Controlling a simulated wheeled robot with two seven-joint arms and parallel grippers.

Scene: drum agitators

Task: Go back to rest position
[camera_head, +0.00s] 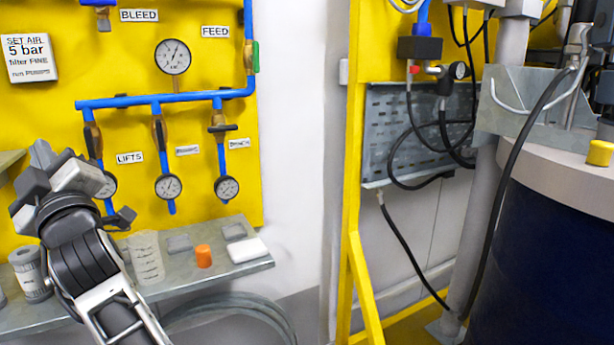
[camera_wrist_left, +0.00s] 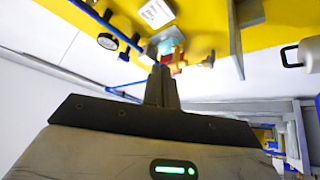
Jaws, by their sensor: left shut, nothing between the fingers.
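My left gripper (camera_head: 42,155) is raised at the left of the head view, in front of the yellow panel and above the shelf. In the left wrist view its two fingers (camera_wrist_left: 162,85) are together, with nothing between them. It is clear of the shelf items. In the wrist view, a blurred cluster of brass and red fittings (camera_wrist_left: 172,55) lies beyond the fingertips. My right gripper is not in view.
The yellow panel (camera_head: 120,55) carries blue pipes (camera_head: 170,100), valves and gauges. A metal shelf (camera_head: 190,285) holds an orange cap (camera_head: 203,256), a clear cup (camera_head: 146,258) and a grey canister (camera_head: 30,272). A yellow frame (camera_head: 355,180) and dark blue drum (camera_head: 550,270) stand right.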

